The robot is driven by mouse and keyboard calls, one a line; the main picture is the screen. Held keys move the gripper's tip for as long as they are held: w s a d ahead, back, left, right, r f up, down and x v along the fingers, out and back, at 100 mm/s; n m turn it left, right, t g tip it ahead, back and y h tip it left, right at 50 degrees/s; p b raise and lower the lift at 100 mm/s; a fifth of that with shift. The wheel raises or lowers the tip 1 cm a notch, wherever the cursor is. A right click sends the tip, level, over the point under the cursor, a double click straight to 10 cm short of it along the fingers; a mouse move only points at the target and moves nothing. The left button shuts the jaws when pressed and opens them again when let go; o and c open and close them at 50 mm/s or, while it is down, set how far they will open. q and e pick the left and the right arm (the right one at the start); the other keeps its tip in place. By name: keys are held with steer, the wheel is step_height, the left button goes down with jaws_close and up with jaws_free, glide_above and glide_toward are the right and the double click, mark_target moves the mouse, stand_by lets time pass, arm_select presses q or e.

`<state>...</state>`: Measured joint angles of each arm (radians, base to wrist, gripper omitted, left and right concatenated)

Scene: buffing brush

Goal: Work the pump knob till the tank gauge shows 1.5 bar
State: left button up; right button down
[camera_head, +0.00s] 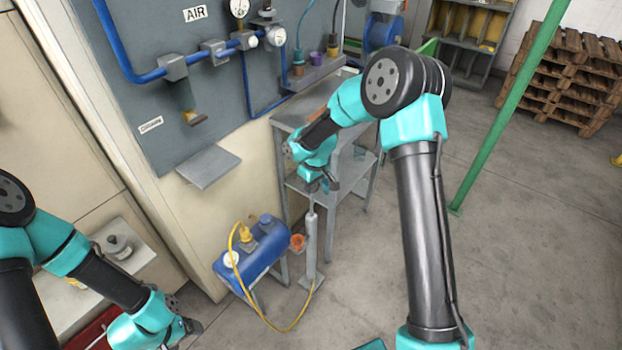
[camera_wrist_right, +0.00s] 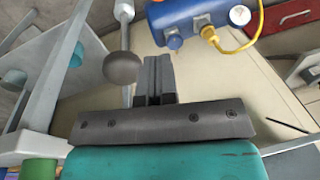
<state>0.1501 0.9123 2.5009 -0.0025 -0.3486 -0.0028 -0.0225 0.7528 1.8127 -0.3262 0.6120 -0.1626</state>
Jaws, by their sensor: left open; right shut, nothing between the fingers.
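The blue tank (camera_head: 262,246) stands low in front of the cabinet, with a white gauge (camera_head: 232,258) on its near end. The gauge also shows in the right wrist view (camera_wrist_right: 240,15), but its reading is too small to tell. The upright grey hand pump (camera_head: 311,245) stands just right of the tank. Its round dark knob (camera_wrist_right: 122,68) shows in the right wrist view. My right gripper (camera_head: 324,186) is at the pump's top, shut and empty, its fingers beside the knob rather than around it. My left gripper (camera_head: 190,328) is open and empty, low at the left.
A yellow hose (camera_head: 265,317) loops over the floor between pump and tank. A grey table (camera_head: 352,180) stands close behind the pump. A green post (camera_head: 510,110) rises at the right.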

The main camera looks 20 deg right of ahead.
steer(key=w+d+r+h, duration=0.1)
steer(key=w+r, duration=0.2)
steer(key=r, duration=0.2)
steer(key=w+d+r+n, duration=0.1)
steer(key=w+r, duration=0.1)
steer(key=r, duration=0.4)
steer(key=shift+w+d+r+h, duration=0.25)
steer(key=shift+w+d+h, duration=0.05)
steer(key=shift+w+h, duration=0.1)
steer(key=shift+f, duration=0.15)
step_height(320, 180, down, 14)
steer(key=shift+r, duration=0.1)
step_height(320, 180, down, 10)
steer(key=shift+s, duration=0.1)
stand_by(0.3)
step_height(320, 180, up, 15)
steer(key=shift+f, duration=0.1)
stand_by(0.5)
